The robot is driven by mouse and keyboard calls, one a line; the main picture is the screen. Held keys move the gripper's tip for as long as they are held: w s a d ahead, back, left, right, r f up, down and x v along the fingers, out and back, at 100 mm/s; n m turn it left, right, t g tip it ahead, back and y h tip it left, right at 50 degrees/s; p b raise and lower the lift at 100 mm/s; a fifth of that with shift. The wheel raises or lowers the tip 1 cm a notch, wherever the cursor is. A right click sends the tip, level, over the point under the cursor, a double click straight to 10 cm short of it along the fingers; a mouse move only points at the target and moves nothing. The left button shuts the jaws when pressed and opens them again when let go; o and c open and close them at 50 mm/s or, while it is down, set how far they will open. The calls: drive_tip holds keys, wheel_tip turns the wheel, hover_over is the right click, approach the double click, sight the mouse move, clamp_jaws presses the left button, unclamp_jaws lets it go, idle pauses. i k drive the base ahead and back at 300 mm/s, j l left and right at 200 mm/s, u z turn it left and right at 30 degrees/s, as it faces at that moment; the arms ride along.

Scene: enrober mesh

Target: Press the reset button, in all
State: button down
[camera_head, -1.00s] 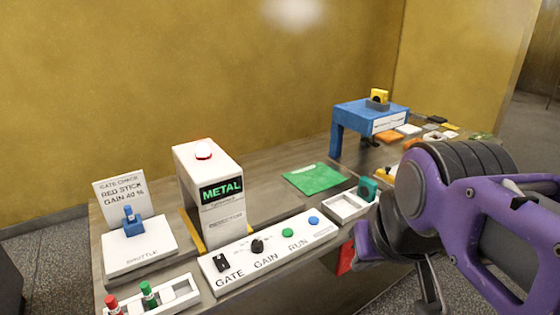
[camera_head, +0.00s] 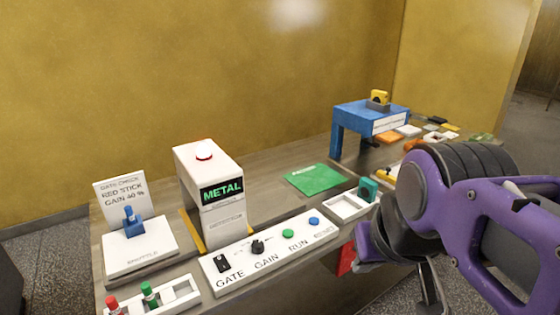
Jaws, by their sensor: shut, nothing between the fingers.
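The blue button (camera_head: 314,221) is at the right end of the white sloped control panel (camera_head: 232,274), with a faint label beside it that seems to read RESET. The green RUN button (camera_head: 288,234) is left of it, then the black GAIN knob (camera_head: 257,247) and the black GATE switch (camera_head: 222,264). My gripper (camera_head: 366,246) is at the right, partly hidden by my purple arm. It looks shut and empty, apart from the blue button. Its fingertips are not clear.
A white tray (camera_head: 339,207) holding a green block is right of the panel, close to my arm. A tray with red and green sticks (camera_head: 182,295) is front left. The shuttle plate (camera_head: 164,241) bears a blue block. A blue stand (camera_head: 352,109) is further back.

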sight(313, 220)
drive_tip(key=l+u, duration=0.15)
drive_tip(key=u, duration=0.25)
drive_tip(key=i+l+u, duration=0.1)
drive_tip(key=u, duration=0.3)
drive_tip(key=l+u, duration=0.75)
drive_tip(key=l, duration=0.35)
drive_tip(key=k+l, duration=0.1)
drive_tip(key=l, duration=0.3)
drive_tip(key=k+l, duration=0.1)
drive_tip(key=l, duration=0.3)
